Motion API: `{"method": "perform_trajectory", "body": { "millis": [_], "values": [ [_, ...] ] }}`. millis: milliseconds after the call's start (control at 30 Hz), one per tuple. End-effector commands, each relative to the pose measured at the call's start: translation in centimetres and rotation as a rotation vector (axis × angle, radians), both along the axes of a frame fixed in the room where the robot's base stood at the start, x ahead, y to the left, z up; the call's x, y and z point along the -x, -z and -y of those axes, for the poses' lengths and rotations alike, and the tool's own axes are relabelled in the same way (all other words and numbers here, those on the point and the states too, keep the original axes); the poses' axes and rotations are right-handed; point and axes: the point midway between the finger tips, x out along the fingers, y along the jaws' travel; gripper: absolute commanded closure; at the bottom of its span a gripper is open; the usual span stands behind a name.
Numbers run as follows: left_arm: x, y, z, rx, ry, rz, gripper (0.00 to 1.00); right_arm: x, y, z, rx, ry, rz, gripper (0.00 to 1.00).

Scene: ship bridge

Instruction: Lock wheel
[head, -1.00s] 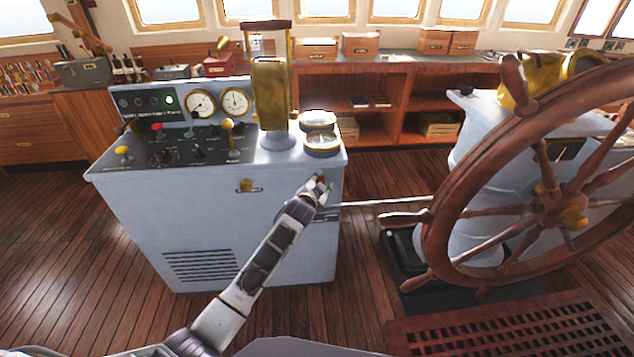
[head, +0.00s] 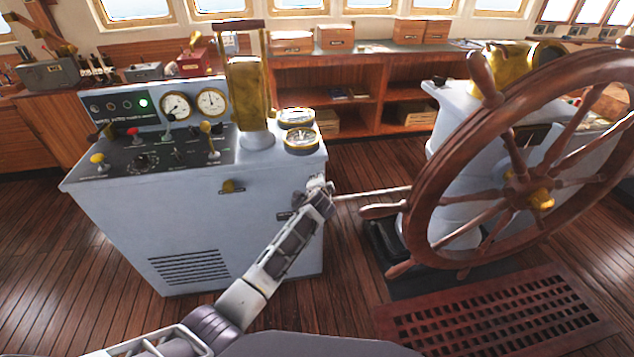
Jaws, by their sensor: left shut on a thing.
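The wooden ship's wheel (head: 421,170) with spokes stands at right on a pale pedestal (head: 445,125). A thin metal rod (head: 370,193) runs between the right side of the blue-grey console (head: 190,225) and the wheel's left side, near a wheel handle. Whether it touches the wheel cannot be told. My left gripper (head: 321,188) is at the console's upper right front edge, by the rod's left end. It is shut on a small handle that its fingers mostly hide. My right gripper is not in view.
The console top carries gauges, levers, a brass-coloured column (head: 247,95) and two round brass instruments (head: 301,138). A brass latch (head: 232,186) is on its front. A wooden floor grating (head: 490,310) lies below the wheel. Shelves (head: 345,85) line the back.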

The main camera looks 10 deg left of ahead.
Motion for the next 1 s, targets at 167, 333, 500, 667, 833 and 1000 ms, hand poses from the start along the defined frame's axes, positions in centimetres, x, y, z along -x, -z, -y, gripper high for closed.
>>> {"method": "perform_trajectory", "body": {
  "millis": [167, 333, 500, 667, 833, 1000],
  "values": [
    [-0.1, 0.33, -0.33, -0.027, -0.005, -0.007, 1.0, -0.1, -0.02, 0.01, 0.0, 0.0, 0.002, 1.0],
    [-0.1, 0.38, -0.31, -0.029, -0.004, -0.008, 1.0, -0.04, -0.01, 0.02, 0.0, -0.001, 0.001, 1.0],
    [-0.08, 0.4, -0.3, -0.028, -0.004, -0.008, 0.58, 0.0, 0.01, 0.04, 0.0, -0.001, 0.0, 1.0],
    [-0.07, 0.31, -0.13, -0.024, -0.002, -0.007, 0.4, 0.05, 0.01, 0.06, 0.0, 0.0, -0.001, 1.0],
    [-0.07, 0.24, -0.01, -0.02, 0.0, -0.006, 0.4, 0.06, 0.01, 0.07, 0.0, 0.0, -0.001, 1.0],
    [-0.04, 0.19, 0.07, -0.018, 0.0, -0.005, 0.4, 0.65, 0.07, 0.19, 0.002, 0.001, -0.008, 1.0]
  ]
}}
